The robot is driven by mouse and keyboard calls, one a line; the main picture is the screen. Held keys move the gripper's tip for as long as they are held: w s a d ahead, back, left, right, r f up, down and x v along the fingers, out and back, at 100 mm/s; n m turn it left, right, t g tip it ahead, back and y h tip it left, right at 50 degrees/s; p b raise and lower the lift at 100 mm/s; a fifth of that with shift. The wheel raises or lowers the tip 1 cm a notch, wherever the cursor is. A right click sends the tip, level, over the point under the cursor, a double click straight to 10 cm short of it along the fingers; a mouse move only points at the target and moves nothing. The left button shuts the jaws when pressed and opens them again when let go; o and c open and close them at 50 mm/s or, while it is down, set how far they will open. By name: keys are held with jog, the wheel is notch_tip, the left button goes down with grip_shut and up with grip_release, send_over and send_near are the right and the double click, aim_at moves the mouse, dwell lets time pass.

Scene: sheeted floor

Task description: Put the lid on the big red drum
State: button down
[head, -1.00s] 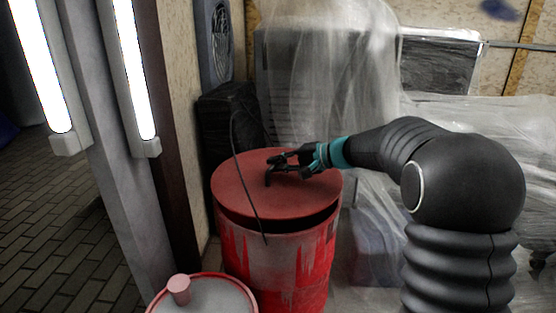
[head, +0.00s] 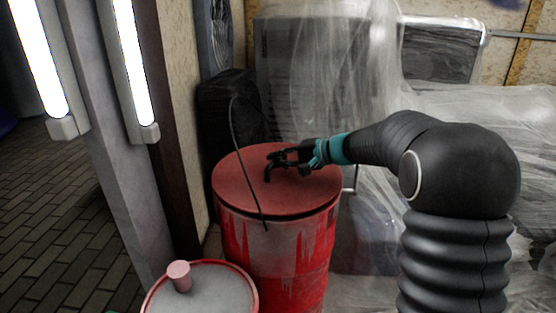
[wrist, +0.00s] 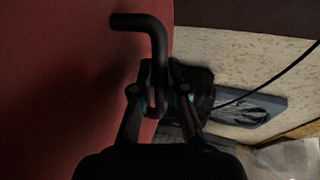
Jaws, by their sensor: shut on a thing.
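The big red drum (head: 275,262) stands upright in the middle of the head view, its paint worn in pale streaks. The round red lid (head: 240,187) lies over its top, roughly level and centred. Only a thin dark line shows between lid and rim, and I cannot tell if it touches all round. My gripper (head: 274,163) is shut on the lid's black bent handle (head: 267,176). In the wrist view the handle (wrist: 148,24) rises between the fingers (wrist: 160,92), with the red lid (wrist: 70,80) filling the left side.
A smaller drum with a red rim (head: 250,283) and a pale pink knob (head: 179,276) stands at the front left. A thin black cable (head: 237,150) arcs past the lid. Plastic sheeting (head: 340,70) covers things behind and right. A grey pillar with light tubes (head: 134,70) stands left.

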jog(key=shift+f+b, duration=0.75)
jog(key=shift+b, duration=0.05)
jog(key=c, duration=1.1)
grip_release()
